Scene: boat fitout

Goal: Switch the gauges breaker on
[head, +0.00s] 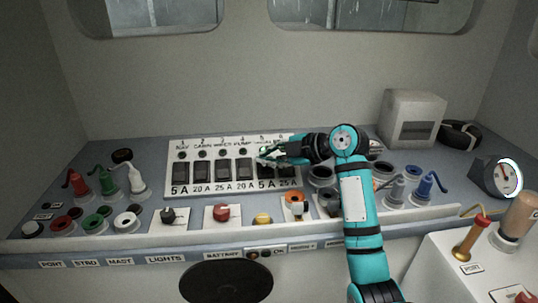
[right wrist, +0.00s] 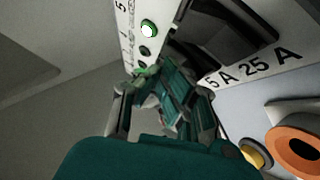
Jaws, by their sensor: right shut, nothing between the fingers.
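The white breaker panel (head: 169,170) stands on the sloping console. Its row of black rocker switches carries numbers and names along the top and amp ratings below. The labels of the two right-hand columns are partly hidden by my right gripper (head: 268,155), so the gauges name cannot be read. My right gripper is shut and empty, its fingertips at the fifth column, over the upper part of that rocker. In the right wrist view the gripper (right wrist: 150,85) points along the panel. A lamp (right wrist: 148,28) glows green there; the other visible lamps look dark. My left gripper is out of view.
Red, green and white levers (head: 136,180) stand at the left, blue and grey ones (head: 428,184) at the right. Knobs (head: 221,213) line the front. A round gauge (head: 504,176) and grey box (head: 412,118) stand at the right. Space above the console is open.

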